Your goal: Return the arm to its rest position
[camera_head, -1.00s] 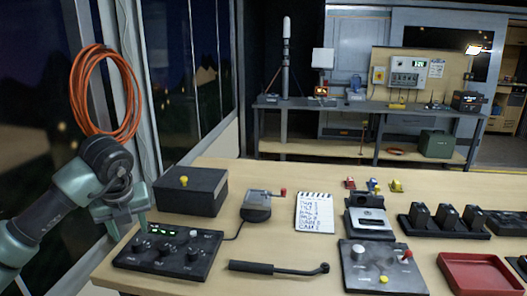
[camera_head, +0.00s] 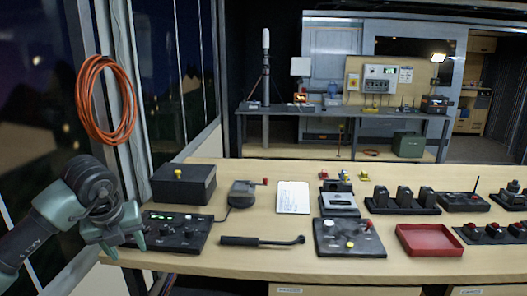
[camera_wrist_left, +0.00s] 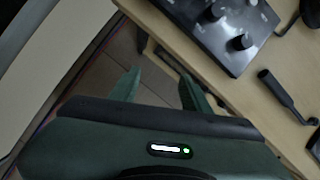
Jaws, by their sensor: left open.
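My left arm comes in from the left in the head view, folded near the table's left end. Its gripper (camera_head: 127,246) points down just off the table's left front corner, beside a black control panel with knobs (camera_head: 168,232). In the left wrist view the two green fingers of this gripper (camera_wrist_left: 158,88) stand apart with nothing between them, over the floor beyond the table edge. The panel (camera_wrist_left: 215,28) also shows there, at the top right. My right gripper is not in any view.
The wooden table (camera_head: 230,262) holds a black box (camera_head: 184,186), a black handled tool (camera_head: 262,241), a notepad (camera_head: 293,197), a knobbed panel (camera_head: 347,238) and a red tray (camera_head: 428,240). An orange cable coil (camera_head: 90,110) hangs on the left wall. A back bench (camera_head: 345,113) stands behind.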

